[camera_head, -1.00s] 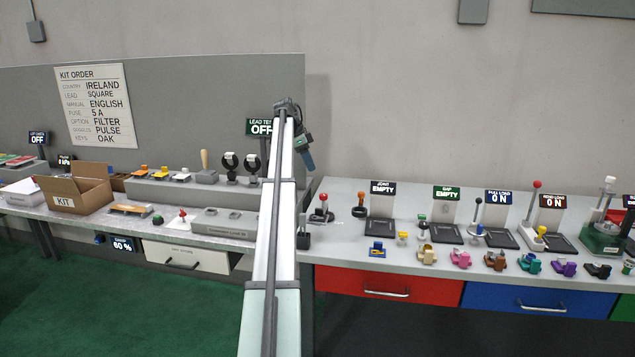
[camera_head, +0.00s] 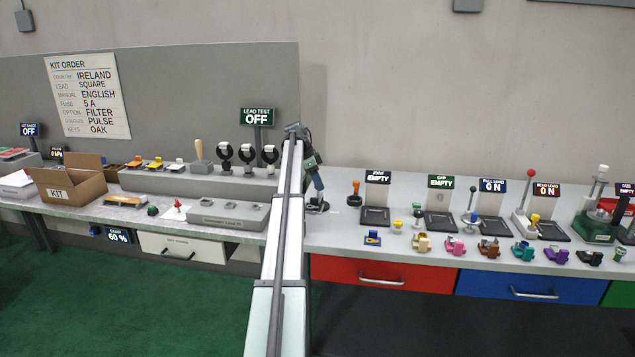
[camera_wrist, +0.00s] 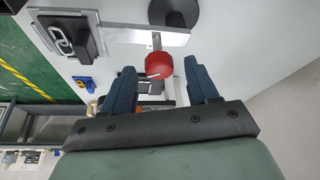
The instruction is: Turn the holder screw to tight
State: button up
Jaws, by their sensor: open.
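The holder screw has a red round knob (camera_wrist: 158,66) with a pale line on its face. It sits on a thin stem at a grey metal bar (camera_wrist: 125,34), by a round black base (camera_wrist: 172,12). My gripper (camera_wrist: 160,74) is open, with its two blue fingers on either side of the knob in the wrist view. I see gaps between the knob and both fingers; whether the knob is fully between the tips in depth I cannot tell. In the head view my gripper (camera_head: 318,186) covers the knob, and only a black base (camera_head: 317,207) shows beneath it.
A black block with a metal loop (camera_wrist: 68,36) and a blue piece (camera_wrist: 84,83) lie near the holder. An orange-topped stamp-like tool (camera_head: 354,193) and a black tray (camera_head: 375,216) stand just right. The grey console (camera_head: 228,216) is left of my arm.

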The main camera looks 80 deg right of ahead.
jog(key=shift+f, duration=0.1)
jog(key=c, duration=1)
jog(key=shift+d, duration=0.1)
jog(key=shift+c, duration=0.2)
